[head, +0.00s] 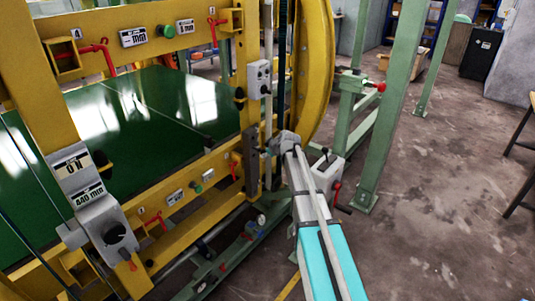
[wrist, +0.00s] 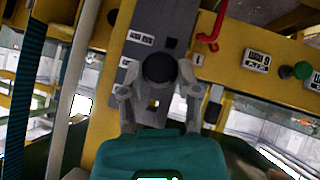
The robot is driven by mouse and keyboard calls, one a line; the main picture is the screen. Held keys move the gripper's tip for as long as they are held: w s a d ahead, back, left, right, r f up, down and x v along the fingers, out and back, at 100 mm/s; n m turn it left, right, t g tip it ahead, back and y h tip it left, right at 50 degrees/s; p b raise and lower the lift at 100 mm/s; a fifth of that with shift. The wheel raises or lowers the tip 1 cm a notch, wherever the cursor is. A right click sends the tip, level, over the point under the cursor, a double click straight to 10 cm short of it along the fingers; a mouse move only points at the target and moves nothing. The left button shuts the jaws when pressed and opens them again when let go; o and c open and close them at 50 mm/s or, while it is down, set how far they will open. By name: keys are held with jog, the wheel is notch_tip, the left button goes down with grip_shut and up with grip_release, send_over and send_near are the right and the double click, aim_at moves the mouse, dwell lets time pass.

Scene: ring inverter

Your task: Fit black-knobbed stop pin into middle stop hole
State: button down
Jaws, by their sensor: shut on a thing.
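In the wrist view, my gripper (wrist: 158,88) is shut on the black knob of the stop pin (wrist: 159,68). The knob is round and sits between the two grey fingers. The pin's shank is hidden under the knob, so I cannot tell whether it is in a hole. A grey plate (wrist: 172,22) on the yellow post lies behind the knob, with a small dark hole visible above it. A square opening (wrist: 153,104) shows below the knob, between the fingers. I cannot tell which hole is the middle one. In the head view, my gripper (head: 272,146) is at the yellow post, its fingers small and unclear.
A grey switch box (head: 259,78) is on the post above my gripper. A yellow ring (head: 312,60) and a green upright (head: 392,110) stand right of the post. Floor on the right is open.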

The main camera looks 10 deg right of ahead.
aim_at(261, 150)
jog(key=shift+w+a, duration=0.95)
jog(key=shift+w, duration=0.25)
dwell(0.5)
jog(key=shift+c, duration=1.3)
grip_release()
jog(key=shift+s+d, duration=0.1)
jog(key=shift+s, duration=0.05)
jog(key=s+d, duration=0.9)
jog(key=s, duration=0.2)
jog(key=shift+s+f+b, duration=0.25)
jog(key=shift+f+b, duration=0.1)
jog(key=shift+b, duration=0.05)
